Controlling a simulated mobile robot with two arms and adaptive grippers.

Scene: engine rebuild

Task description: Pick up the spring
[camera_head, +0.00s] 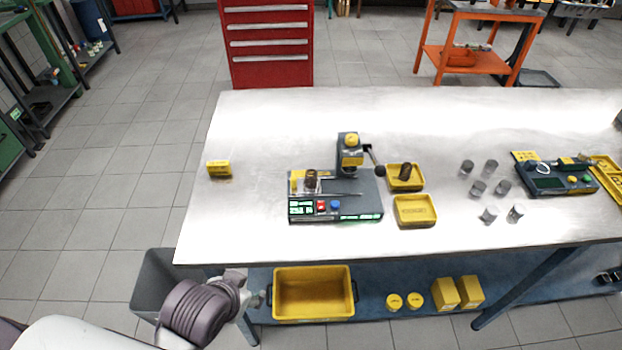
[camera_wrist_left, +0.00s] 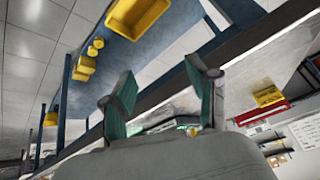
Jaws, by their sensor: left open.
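No spring can be made out for certain. A small dark brown cylindrical part (camera_head: 405,171) sits in a small yellow tray (camera_head: 393,187) right of the bench device, and a similar brown part (camera_head: 311,179) sits on the device's left side. Either is too small to identify. My left gripper (camera_head: 257,299) is low at the table's front left edge, apart from these parts. In the left wrist view, its two green-padded fingers (camera_wrist_left: 162,98) are spread with nothing between them. My right gripper is not in view.
The grey device (camera_head: 355,203) has a lever. A second yellow tray (camera_head: 414,212), several grey cylinders (camera_head: 479,187) and a second device (camera_head: 552,181) stand to the right. A yellow block (camera_head: 218,168) is at left. A yellow bin (camera_head: 313,310) is on the lower shelf. The left tabletop is mostly clear.

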